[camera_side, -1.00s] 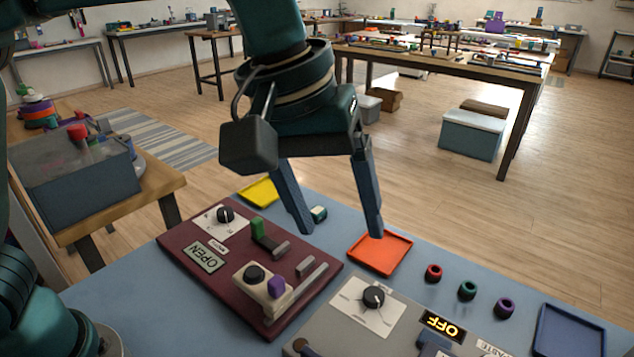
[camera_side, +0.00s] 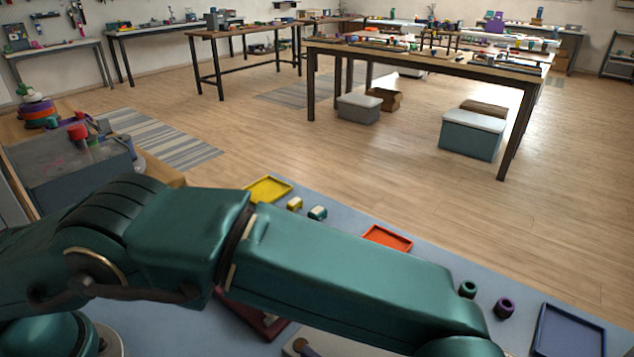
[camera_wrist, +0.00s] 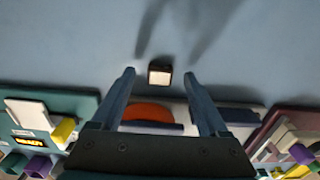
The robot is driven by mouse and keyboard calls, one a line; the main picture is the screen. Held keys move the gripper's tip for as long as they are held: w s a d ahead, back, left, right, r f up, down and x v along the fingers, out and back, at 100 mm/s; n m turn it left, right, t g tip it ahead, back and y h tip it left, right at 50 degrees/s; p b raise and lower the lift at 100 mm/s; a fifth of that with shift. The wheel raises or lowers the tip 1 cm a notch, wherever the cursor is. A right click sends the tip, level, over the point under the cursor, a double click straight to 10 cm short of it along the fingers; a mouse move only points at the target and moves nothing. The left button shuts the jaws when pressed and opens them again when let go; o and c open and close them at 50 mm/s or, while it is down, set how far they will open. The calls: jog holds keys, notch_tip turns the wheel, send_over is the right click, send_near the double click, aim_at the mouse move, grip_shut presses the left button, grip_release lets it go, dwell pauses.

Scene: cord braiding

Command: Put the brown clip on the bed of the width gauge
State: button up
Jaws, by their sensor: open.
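In the wrist view a small block with a cream top and dark brown sides, which looks like the brown clip (camera_wrist: 159,77), lies on the blue-grey table. My gripper (camera_wrist: 160,72) is open, its fingertips on either side of the block in the picture; I cannot tell how high it is above it. Nothing is between the fingers that I can see held. In the side view my arm crosses the front and my gripper is out of frame. I cannot make out for sure which fixture is the width gauge.
The wrist view shows a teal panel (camera_wrist: 85,105) with a lit display at left and a maroon panel (camera_wrist: 268,126) at right. In the side view are a yellow tray (camera_side: 268,189), yellow clip (camera_side: 294,203), green clip (camera_side: 318,212), orange tray (camera_side: 388,238) and blue tray (camera_side: 568,331).

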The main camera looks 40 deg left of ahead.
jog(key=shift+f, duration=0.7)
grip_shut()
